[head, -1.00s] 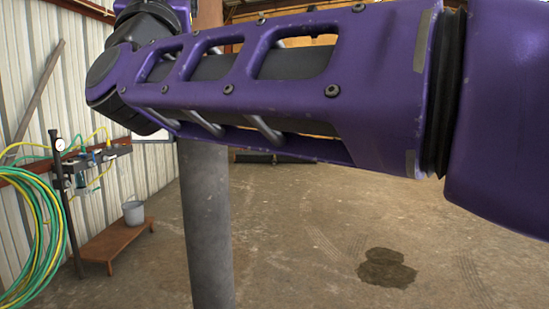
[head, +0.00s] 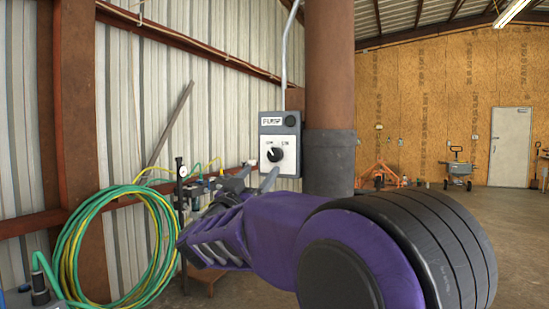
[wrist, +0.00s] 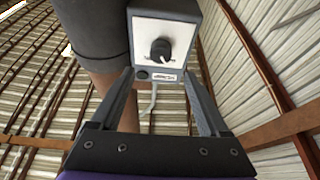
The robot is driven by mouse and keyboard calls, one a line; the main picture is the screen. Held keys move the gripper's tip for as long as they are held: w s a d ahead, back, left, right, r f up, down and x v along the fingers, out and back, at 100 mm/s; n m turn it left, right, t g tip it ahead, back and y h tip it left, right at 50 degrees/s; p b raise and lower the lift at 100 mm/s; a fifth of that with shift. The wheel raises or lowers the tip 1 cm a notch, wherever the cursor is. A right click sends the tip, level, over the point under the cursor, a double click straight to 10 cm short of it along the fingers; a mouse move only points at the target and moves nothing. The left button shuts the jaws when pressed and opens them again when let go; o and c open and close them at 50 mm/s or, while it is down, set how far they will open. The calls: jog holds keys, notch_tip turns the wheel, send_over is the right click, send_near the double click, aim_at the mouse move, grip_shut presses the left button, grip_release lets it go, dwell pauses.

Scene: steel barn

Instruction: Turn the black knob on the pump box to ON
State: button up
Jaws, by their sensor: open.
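The grey pump box (head: 270,129), labelled PUMP, is mounted at the brown column. Its black knob (head: 274,155) sits on a white plate. The knob's pale mark points up and to the left; the small labels above it are hard to read. My gripper (head: 264,168) is open and empty, just in front of the box's lower part. In the wrist view the box appears upside down, with the knob (wrist: 160,50) beyond and between the tips of my open gripper (wrist: 158,74). The fingers appear apart from the knob.
A dark round lamp (head: 290,121) is on the box's upper right. A grey conduit (head: 289,55) rises above it. The column (head: 330,75) stands right beside the box. Coiled green and yellow hoses (head: 75,245) hang on the left wall. Open floor lies at the right.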

aim_at(273, 155)
jog(key=x, duration=0.8)
jog(key=shift+w+r, duration=0.1)
jog(key=shift+w, duration=0.1)
grip_shut()
